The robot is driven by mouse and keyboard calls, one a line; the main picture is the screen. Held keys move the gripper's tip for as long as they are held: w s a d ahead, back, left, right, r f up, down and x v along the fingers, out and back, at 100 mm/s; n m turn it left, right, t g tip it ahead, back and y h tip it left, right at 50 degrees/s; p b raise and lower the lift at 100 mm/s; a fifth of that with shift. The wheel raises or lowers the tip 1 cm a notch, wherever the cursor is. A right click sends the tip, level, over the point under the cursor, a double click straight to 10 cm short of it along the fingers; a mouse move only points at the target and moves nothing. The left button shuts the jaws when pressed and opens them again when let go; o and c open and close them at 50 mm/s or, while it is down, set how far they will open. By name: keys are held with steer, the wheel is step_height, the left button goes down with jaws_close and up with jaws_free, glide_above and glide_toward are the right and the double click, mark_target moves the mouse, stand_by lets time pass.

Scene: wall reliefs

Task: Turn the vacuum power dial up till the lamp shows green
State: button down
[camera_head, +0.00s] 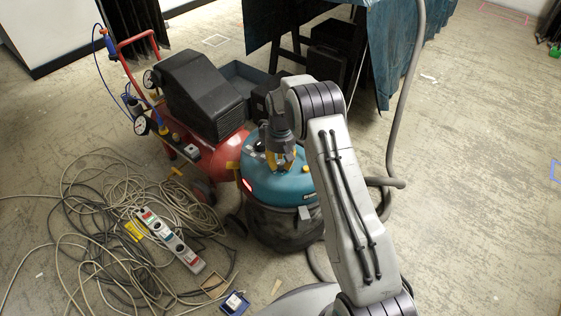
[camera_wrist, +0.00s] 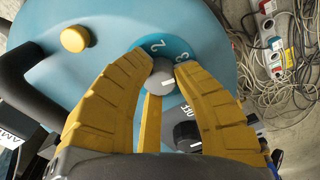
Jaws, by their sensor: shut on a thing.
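The vacuum (camera_head: 290,188) is a teal-topped drum with a dark body, standing on the floor. Its grey power dial (camera_wrist: 161,76) sits on a darker teal panel with numerals by it in the wrist view. My gripper (camera_wrist: 160,72) is shut on the dial, its yellow fingers around the dial's sides. In the head view my gripper (camera_head: 285,163) comes down on the vacuum's top and hides the dial. A round yellow cap (camera_wrist: 75,39) is on the lid; I cannot tell if it is the lamp. A small red patch (camera_head: 247,185) shows at the lid's left edge. No green light is visible.
A black knob (camera_wrist: 187,135) by an "OFF" label is close to my fingers. A red compressor (camera_head: 205,150) stands behind left. Tangled cables (camera_head: 100,225) and a power strip (camera_head: 168,240) lie left. The floor at right is mostly clear.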

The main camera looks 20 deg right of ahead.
mark_target(280, 162)
steer(key=m, duration=0.4)
steer(key=shift+f+m+p, duration=0.1)
steer(key=shift+m+p, duration=0.2)
steer(key=m, duration=0.4)
steer(key=shift+s+m, duration=0.1)
steer(key=shift+m, duration=0.3)
steer(key=c, duration=0.9)
jaws_free()
step_height(280, 162, up, 12)
steer(key=shift+r, duration=0.1)
stand_by(0.5)
